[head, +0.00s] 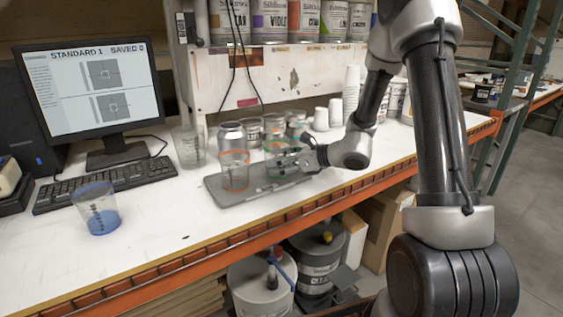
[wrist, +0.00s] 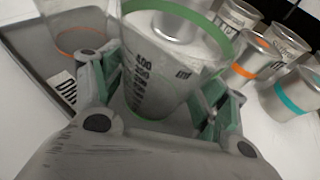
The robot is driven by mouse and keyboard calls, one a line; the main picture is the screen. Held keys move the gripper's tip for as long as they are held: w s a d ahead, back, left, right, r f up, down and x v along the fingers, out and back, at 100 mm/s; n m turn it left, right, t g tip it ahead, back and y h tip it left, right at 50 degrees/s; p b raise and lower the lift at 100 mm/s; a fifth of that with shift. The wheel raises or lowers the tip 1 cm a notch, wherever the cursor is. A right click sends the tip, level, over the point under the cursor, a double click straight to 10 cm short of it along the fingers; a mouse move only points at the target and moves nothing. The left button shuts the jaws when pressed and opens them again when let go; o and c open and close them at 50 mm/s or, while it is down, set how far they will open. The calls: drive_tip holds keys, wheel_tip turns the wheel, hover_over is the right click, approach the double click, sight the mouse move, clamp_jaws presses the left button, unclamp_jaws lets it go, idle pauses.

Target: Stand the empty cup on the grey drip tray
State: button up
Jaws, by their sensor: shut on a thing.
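A clear cup with a green rim (wrist: 165,75) and printed measuring marks fills the middle of the wrist view. It looks empty and upright. My gripper (wrist: 155,105) is shut around its sides, with one finger pad on each side. In the head view my gripper (head: 296,158) holds this cup (head: 278,150) at the right part of the grey drip tray (head: 215,190). I cannot tell whether its base touches the tray. The tray (wrist: 25,50) also shows at the left of the wrist view. A clear cup with an orange ring (head: 235,172) stands on the tray's left part.
Several small cans (head: 232,138) stand close behind the tray; banded ones (wrist: 290,98) are at the right of the wrist view. A clear cup (head: 188,147) stands behind left. White cups (head: 335,112) stand behind right.

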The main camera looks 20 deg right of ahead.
drive_tip(key=shift+f, duration=0.1)
drive_tip(key=o, duration=1.1)
drive_tip(key=shift+c, duration=0.2)
